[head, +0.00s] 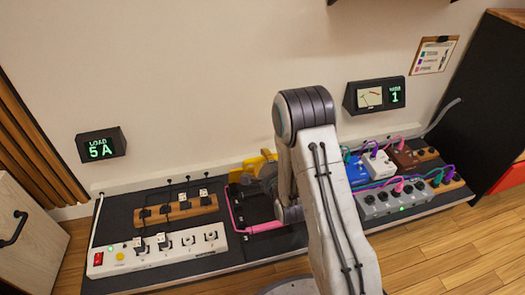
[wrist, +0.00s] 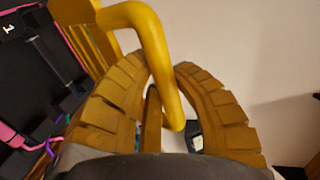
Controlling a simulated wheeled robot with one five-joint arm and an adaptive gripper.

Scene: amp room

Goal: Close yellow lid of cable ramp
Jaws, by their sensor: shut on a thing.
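The yellow lid (head: 250,163) of the cable ramp stands raised at the back of the black ramp base (head: 255,212), partly hidden by my arm. In the wrist view the lid (wrist: 90,30) shows at the upper left, with its thick curved yellow handle (wrist: 150,35). My gripper (wrist: 166,72) has its two ribbed fingers on either side of the handle and is shut on it. In the head view my gripper (head: 268,172) is at the lid, mostly hidden behind my arm. A pink cable (head: 240,220) lies along the ramp's left and front; it also shows in the wrist view (wrist: 15,138).
A white power strip (head: 160,250) and a wooden socket block (head: 178,212) are left of the ramp. Several coloured pedals (head: 380,163) and a grey strip (head: 400,198) with cables are right. The wall is close behind. Wooden floor (head: 450,255) is clear in front.

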